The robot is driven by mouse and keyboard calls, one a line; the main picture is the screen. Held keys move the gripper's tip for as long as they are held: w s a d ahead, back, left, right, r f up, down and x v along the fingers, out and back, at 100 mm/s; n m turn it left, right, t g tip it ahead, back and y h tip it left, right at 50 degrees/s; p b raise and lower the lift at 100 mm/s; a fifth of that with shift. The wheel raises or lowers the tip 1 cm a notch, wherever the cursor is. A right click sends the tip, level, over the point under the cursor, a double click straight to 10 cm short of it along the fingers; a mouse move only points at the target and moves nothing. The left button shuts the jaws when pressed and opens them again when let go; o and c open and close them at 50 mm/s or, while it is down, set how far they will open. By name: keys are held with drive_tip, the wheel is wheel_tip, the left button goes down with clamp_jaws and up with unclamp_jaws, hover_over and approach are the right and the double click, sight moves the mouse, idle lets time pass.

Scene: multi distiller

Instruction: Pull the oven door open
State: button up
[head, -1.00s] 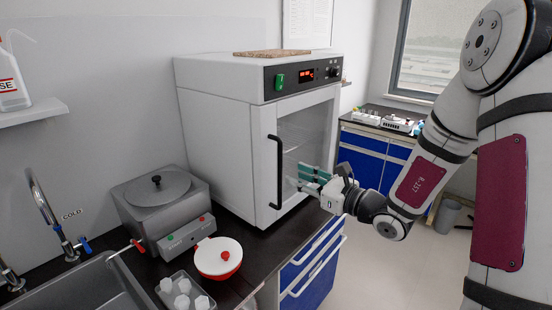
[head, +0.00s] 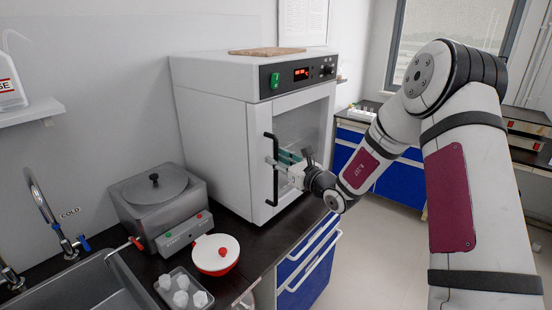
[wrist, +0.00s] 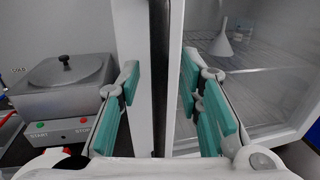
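The white oven (head: 208,125) stands on the dark counter with its glass door (head: 310,122) shut. A black vertical bar handle (head: 275,188) runs along the door's left edge. My gripper (head: 277,160) is at the handle's middle, in front of the door. In the wrist view the dark handle (wrist: 160,60) stands between the two teal-padded fingers, with a gap visible on both sides. The fingers are open and do not appear to press on it. My wrist hides part of the door's lower right.
A grey water bath (head: 158,200) stands left of the oven. A white-lidded red pot (head: 215,254) and a tray of white pieces (head: 183,291) sit on the counter in front. Blue drawers (head: 308,268) lie below. The floor to the right is clear.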

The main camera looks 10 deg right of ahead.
drive_tip(key=shift+w+a, duration=0.3)
drive_tip(key=shift+w, duration=0.3)
clamp_jaws()
